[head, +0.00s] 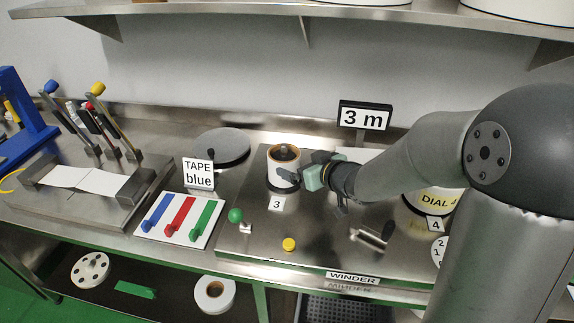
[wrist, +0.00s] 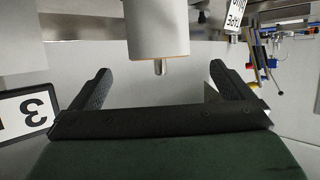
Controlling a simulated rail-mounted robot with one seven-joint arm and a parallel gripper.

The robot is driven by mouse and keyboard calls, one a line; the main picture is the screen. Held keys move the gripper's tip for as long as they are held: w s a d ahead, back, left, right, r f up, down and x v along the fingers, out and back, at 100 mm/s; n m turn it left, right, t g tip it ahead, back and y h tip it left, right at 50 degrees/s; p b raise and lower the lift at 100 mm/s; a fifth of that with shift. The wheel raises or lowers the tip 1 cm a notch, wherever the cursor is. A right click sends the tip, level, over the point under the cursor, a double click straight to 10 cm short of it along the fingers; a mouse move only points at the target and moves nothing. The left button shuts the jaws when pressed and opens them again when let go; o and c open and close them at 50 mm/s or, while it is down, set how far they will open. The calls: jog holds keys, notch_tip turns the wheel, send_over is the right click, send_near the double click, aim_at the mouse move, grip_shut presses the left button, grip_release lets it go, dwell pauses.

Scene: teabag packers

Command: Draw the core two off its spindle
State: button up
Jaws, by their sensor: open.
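A white core (head: 284,168) with a brown rim stands upright on its spindle on the steel winder deck, behind a label "3". No "2" shows on it. In the wrist view the white core (wrist: 158,28) is at the top, with the metal spindle tip (wrist: 159,68) sticking out of its brown-edged end. My gripper (head: 291,174) is just right of the core in the head view. In the wrist view my gripper (wrist: 160,78) has its two dark fingers spread wide, with nothing held between them. Whether a finger touches the core cannot be told.
A "3 m" sign (head: 365,116) stands behind my arm, and a "TAPE blue" sign (head: 198,173) stands left of the core. A green knob (head: 235,215) and yellow button (head: 289,244) are in front.

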aim_at(286, 159)
jog(key=x, duration=0.5)
jog(key=shift+d+f+p+x, duration=0.15)
jog(key=shift+p+x, duration=0.2)
jog(key=shift+x, duration=1)
jog(key=shift+d+f+p+x, duration=0.1)
jog(key=shift+f+p+x, duration=0.15)
jog(key=shift+x, duration=1.1)
jog(key=shift+s+r, duration=0.1)
jog(key=c, duration=0.9)
